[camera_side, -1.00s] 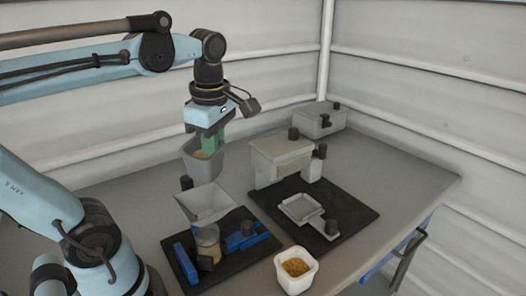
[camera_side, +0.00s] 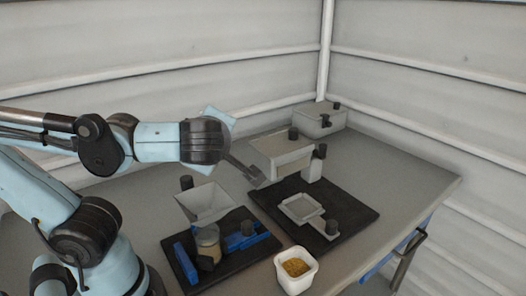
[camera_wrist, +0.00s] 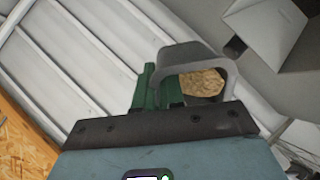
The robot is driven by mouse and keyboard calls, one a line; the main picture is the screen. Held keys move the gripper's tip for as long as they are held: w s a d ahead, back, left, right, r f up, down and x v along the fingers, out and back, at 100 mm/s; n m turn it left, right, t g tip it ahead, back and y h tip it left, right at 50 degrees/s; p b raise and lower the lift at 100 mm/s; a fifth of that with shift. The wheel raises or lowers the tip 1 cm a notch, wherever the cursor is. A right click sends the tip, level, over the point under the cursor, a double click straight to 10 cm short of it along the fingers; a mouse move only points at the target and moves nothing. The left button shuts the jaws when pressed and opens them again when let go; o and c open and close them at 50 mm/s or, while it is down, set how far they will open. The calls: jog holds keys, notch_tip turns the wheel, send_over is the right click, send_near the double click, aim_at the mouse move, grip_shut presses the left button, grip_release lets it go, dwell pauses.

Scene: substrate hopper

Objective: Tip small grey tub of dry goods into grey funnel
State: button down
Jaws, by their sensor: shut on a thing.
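The small grey tub (camera_wrist: 185,54) shows in the wrist view, with tan dry goods (camera_wrist: 203,84) inside it. My gripper (camera_wrist: 152,85) is shut on the tub, its green fingers at the tub's side. The grey funnel (camera_side: 205,203) stands upright on a dark mat, below and to the right of my arm. A pale grey slanted shape at the top right of the wrist view looks like the funnel (camera_wrist: 265,25). I cannot see any goods falling.
A clear jar (camera_side: 207,243) stands under the funnel, beside blue parts (camera_side: 241,241). A white tub of yellow goods (camera_side: 296,277) is at the table's front. A grey box-shaped device (camera_side: 281,157) and a shallow pan (camera_side: 301,207) stand to the right. Table at far right is bare.

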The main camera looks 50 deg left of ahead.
jog(key=shift+s+d+f+t+y, duration=0.35)
jog(key=shift+t+y, duration=0.3)
jog(key=shift+y, duration=0.35)
jog(key=shift+s+d+f+t+y, duration=0.1)
jog(key=shift+d+f+t+y, duration=0.1)
jog(key=shift+d+t+y, duration=0.6)
jog(key=shift+s+d+r+t+y, duration=0.1)
jog(key=shift+s+t+y, duration=0.05)
jog(key=shift+y, duration=0.5)
jog(key=shift+s+r+t+y, duration=0.1)
jog(key=shift+y, duration=0.55)
jog(key=shift+w+a+f+h, duration=0.1)
jog(key=shift+a+h, duration=0.1)
jog(key=shift+h, duration=0.2)
